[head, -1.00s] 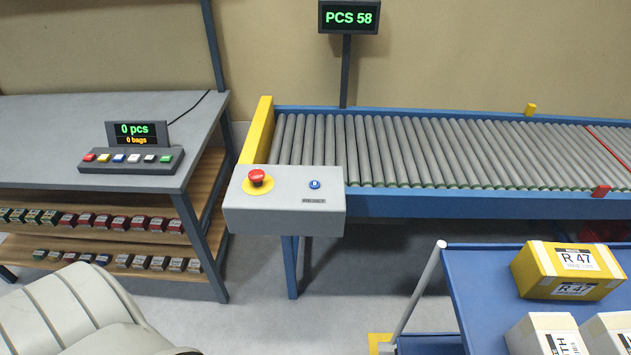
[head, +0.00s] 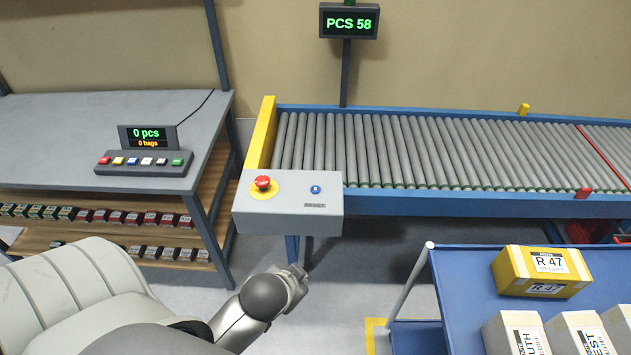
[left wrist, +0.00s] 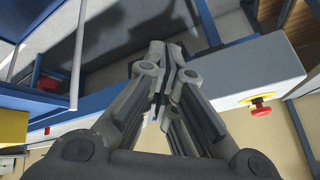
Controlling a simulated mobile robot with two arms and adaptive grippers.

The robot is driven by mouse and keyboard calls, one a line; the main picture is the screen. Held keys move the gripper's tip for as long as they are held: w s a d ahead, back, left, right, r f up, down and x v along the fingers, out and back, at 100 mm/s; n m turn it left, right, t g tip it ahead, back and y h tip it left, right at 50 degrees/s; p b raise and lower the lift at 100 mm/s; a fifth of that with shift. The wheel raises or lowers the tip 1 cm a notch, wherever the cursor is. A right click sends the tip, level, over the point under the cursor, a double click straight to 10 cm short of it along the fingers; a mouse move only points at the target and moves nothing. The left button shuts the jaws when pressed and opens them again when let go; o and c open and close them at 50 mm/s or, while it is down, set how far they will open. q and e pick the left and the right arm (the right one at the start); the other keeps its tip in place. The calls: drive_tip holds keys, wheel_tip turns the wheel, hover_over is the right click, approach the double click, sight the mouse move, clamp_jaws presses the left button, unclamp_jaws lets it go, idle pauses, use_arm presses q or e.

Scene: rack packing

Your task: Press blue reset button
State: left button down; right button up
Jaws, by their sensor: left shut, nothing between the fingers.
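The blue reset button (head: 315,189) is a small round button on top of the grey control box (head: 287,222), above a "RESET" label. In the head view the end of my left arm, with its gripper (head: 297,278), is below and in front of the box, apart from the button. In the left wrist view my left gripper (left wrist: 162,62) is shut and empty, with the box (left wrist: 250,66) behind and to its right. The blue button cannot be made out in that view. My right gripper is not in view.
A red emergency button (head: 263,183) sits left of the blue one and shows in the wrist view (left wrist: 260,111). A roller conveyor (head: 440,150) runs right. A blue cart (head: 460,270) with boxes stands front right. A workbench (head: 60,130) with a button panel is left.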

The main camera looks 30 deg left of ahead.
use_arm(q)
drive_tip(key=w+a+r+m+t+y, duration=0.15)
drive_tip(key=w+a+r+t, duration=0.25)
drive_tip(key=w+r, duration=0.4)
drive_tip(key=w+a+r+m+t+y, duration=0.1)
drive_tip(key=w+a+r+t+y, duration=0.2)
drive_tip(key=w+a+r+t, duration=0.5)
drive_tip(key=w+d+r+m+t+h, duration=0.2)
drive_tip(key=w+d+r+m+h, duration=0.15)
drive_tip(key=r+m, duration=0.3)
drive_tip(key=w+d+r+m+t+h, duration=0.1)
drive_tip(key=w+d+r+m+h, duration=0.2)
drive_tip(key=d+r+m+h, duration=0.3)
drive_tip(key=w+f+m+g+h, duration=0.45)
drive_tip(key=f+m+g, duration=0.3)
drive_tip(key=m, duration=0.55)
drive_tip(key=a+f+g+y, duration=0.5)
drive_tip(key=a+f, duration=0.3)
drive_tip(key=a, duration=0.3)
drive_tip(key=shift+f+m, duration=0.3)
drive_tip(key=shift+f, duration=0.1)
